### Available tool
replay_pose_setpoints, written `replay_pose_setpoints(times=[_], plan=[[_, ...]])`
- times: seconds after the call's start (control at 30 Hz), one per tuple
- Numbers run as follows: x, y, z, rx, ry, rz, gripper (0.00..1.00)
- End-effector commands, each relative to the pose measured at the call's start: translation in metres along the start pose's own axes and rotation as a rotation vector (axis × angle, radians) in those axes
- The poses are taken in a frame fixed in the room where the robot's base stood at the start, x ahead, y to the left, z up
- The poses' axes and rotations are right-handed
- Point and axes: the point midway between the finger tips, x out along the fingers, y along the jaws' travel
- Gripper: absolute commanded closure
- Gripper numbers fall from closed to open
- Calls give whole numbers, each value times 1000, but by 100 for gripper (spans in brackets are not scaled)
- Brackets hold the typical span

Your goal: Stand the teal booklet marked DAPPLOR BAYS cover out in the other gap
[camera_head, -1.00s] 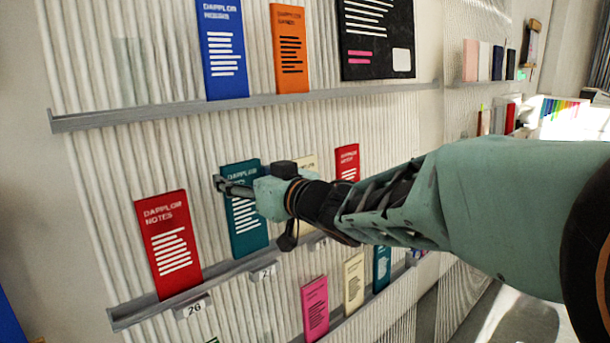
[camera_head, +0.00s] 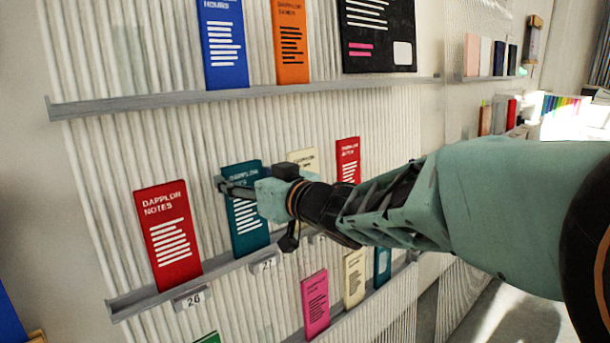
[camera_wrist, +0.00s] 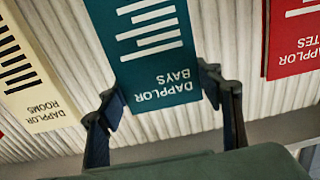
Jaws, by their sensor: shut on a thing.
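The teal booklet (camera_head: 247,232) marked DAPPLOR BAYS is upright, cover out, at the middle rail (camera_head: 220,270), right of a red DAPPLOR NOTES booklet (camera_head: 168,235). Its lower edge is at the rail; whether it bears on it I cannot tell. My gripper (camera_head: 222,185) is shut on the booklet near its top. In the wrist view the teal booklet (camera_wrist: 160,70) appears upside down, with a finger at each side edge. A cream DAPPLOR ROOMS booklet (camera_wrist: 35,90) is on the other side of it, partly hidden by my gripper in the head view.
A smaller red booklet (camera_head: 347,160) stands farther right on the middle rail. Above, an upper rail (camera_head: 150,103) holds blue (camera_head: 224,45) and orange (camera_head: 290,45) booklets and a black sheet (camera_head: 378,40). Below stand pink (camera_head: 315,303), cream and teal booklets. Label 27 (camera_head: 265,264) is below the held booklet.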

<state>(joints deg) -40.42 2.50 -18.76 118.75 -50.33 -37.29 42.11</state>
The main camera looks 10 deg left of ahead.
Motion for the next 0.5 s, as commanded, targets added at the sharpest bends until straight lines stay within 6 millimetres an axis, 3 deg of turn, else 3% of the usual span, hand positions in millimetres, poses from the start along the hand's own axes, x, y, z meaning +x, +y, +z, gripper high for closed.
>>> replay_pose_setpoints(times=[0.33,0.37,0.5], plan=[[0,0,0,0,1,0,80],[0,0,0,0,1,0,38],[0,0,0,0,1,0,22]])
